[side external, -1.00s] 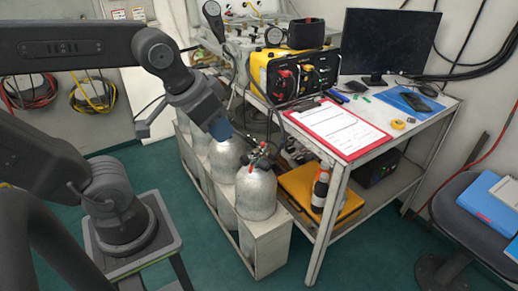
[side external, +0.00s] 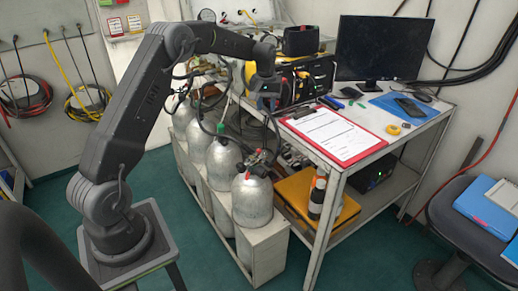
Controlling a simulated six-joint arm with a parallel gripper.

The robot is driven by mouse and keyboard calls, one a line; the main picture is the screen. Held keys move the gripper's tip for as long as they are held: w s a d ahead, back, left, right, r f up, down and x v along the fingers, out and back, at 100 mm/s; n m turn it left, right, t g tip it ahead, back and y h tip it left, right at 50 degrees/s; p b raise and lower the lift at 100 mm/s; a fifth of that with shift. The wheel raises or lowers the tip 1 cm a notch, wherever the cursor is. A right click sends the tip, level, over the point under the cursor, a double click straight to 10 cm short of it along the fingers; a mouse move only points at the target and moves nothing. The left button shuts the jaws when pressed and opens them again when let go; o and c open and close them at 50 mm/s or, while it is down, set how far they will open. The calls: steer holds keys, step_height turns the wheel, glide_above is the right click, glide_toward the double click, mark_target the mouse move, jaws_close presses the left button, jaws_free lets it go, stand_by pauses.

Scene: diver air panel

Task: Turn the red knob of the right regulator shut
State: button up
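Several silver gas cylinders stand in a row in a white rack. The front right cylinder (side external: 252,203) carries a dark valve or regulator fitting (side external: 256,168) on top, with a small red part (side external: 264,153) at its upper side. The cylinder behind it has a green knob (side external: 221,128). I cannot tell whether the red part is the right regulator's knob or how far it is turned. My gripper (side external: 268,98) hangs in front of the yellow-black case, above and apart from the front cylinder's fitting. Its fingers are too small and dark to read.
The yellow-black case (side external: 308,78), a red clipboard (side external: 334,135) and a monitor (side external: 381,48) stand or lie on the white bench. Dark hoses run by the cylinders. A yellow case (side external: 308,195) and a bottle (side external: 318,195) are on the lower shelf. Green floor is clear in front.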

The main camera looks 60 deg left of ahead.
steer(key=n, duration=0.2)
glide_above(259, 150)
step_height(259, 150, down, 8)
steer(key=shift+g, duration=0.4)
step_height(259, 150, down, 14)
steer(key=shift+r, duration=0.1)
jaws_close()
